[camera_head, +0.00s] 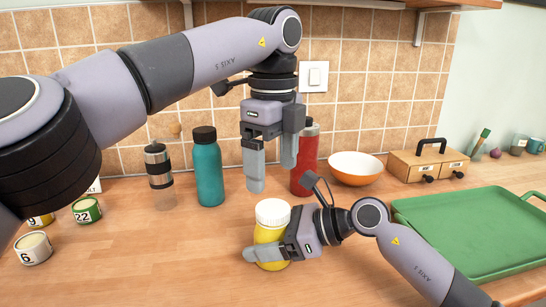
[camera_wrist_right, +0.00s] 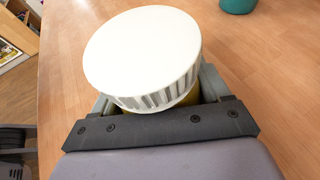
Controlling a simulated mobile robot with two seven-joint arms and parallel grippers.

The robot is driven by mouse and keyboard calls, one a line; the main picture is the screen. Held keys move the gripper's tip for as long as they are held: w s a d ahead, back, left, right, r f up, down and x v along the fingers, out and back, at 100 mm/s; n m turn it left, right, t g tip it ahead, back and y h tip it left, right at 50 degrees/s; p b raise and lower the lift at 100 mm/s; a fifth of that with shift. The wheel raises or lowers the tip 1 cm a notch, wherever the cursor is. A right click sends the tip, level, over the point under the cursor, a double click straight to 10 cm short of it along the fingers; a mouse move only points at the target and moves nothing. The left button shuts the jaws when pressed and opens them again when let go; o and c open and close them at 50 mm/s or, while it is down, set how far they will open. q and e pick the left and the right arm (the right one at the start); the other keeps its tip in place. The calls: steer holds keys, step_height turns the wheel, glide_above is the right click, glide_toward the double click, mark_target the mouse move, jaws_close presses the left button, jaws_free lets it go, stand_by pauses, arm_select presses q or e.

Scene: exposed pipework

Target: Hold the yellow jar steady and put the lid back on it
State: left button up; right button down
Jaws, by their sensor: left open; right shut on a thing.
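The yellow jar (camera_head: 268,235) stands upright on the wooden counter. The white ribbed lid (camera_head: 272,211) sits on top of the jar; I cannot tell whether it is screwed down. In the right wrist view the lid (camera_wrist_right: 145,55) fills the upper middle and hides most of the jar (camera_wrist_right: 183,104). My right gripper (camera_head: 271,250) comes from the right and is shut around the jar's body, below the lid. My left gripper (camera_head: 272,178) points down above the lid, open and empty, with its fingertips apart from it.
Behind stand a teal bottle (camera_head: 208,172), a clear shaker (camera_head: 160,180), a red bottle (camera_head: 304,165) and an orange bowl (camera_head: 356,170). A green tray (camera_head: 480,235) lies at right, near a wooden box (camera_head: 428,162). Several small numbered tins (camera_head: 34,249) stand at left. The counter's front middle is clear.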

mark_target(273, 208)
arm_select(q)
steer(key=shift+f, duration=3.55)
steer(key=shift+c, duration=0.3)
steer(key=c, duration=1)
steer(key=shift+m, duration=1.6)
steer(key=shift+c, duration=0.2)
steer(key=o, duration=1.2)
steer(key=shift+c, duration=0.2)
steer(key=shift+r, duration=2.3)
